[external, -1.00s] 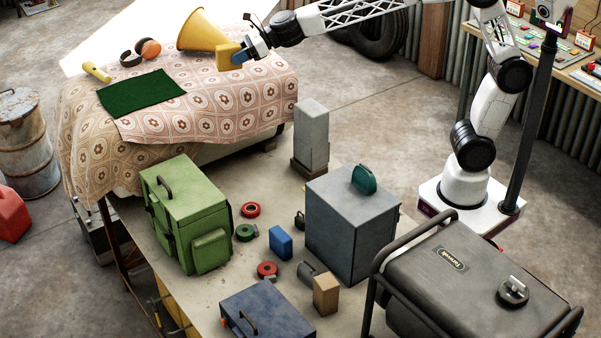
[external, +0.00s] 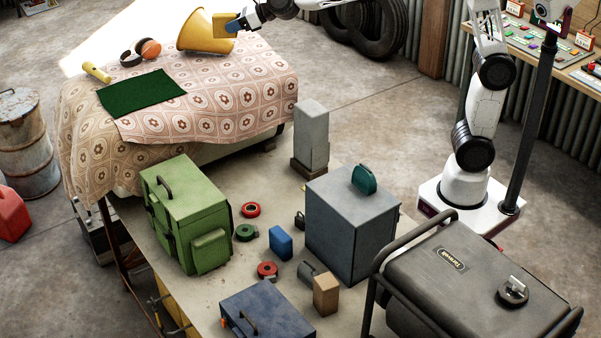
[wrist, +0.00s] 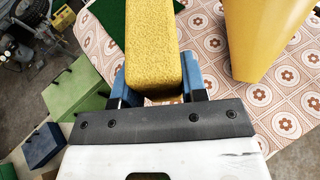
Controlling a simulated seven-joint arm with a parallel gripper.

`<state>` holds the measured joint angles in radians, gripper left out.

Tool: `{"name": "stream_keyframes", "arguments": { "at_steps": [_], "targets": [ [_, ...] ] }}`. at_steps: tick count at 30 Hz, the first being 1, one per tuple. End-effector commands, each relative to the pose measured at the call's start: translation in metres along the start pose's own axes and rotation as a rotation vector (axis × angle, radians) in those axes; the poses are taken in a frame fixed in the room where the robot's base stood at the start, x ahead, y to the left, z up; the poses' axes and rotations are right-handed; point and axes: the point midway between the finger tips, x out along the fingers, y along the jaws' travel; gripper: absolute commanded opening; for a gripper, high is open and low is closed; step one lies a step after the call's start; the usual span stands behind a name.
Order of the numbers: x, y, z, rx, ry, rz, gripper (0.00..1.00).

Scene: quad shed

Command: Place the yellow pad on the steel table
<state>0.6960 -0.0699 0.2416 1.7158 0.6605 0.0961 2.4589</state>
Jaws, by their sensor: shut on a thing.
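My gripper (external: 233,25) is shut on the yellow pad (external: 222,21), a rough-textured block, and holds it above the cloth-covered table, close to the yellow cone. In the wrist view, the pad (wrist: 150,45) sits between the two blue fingers of my gripper (wrist: 158,88). The bare-topped table (external: 216,285), whose long top runs through the middle of the external view, seems to be the steel table. I cannot tell its material for certain. The pad's underside and any contact with the cone are hidden.
A green case (external: 188,215), grey box (external: 350,225), blue toolbox (external: 268,315) and tape rolls (external: 251,210) crowd the bare table.

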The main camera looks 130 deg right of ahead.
Motion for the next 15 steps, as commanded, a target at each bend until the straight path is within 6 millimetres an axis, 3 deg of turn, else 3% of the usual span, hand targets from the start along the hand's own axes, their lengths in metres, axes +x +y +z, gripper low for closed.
{"name": "stream_keyframes", "arguments": {
  "at_steps": [15],
  "targets": [
    [-0.005,-0.024,0.018,0.021,0.001,-0.055,0.18]
  ]
}}
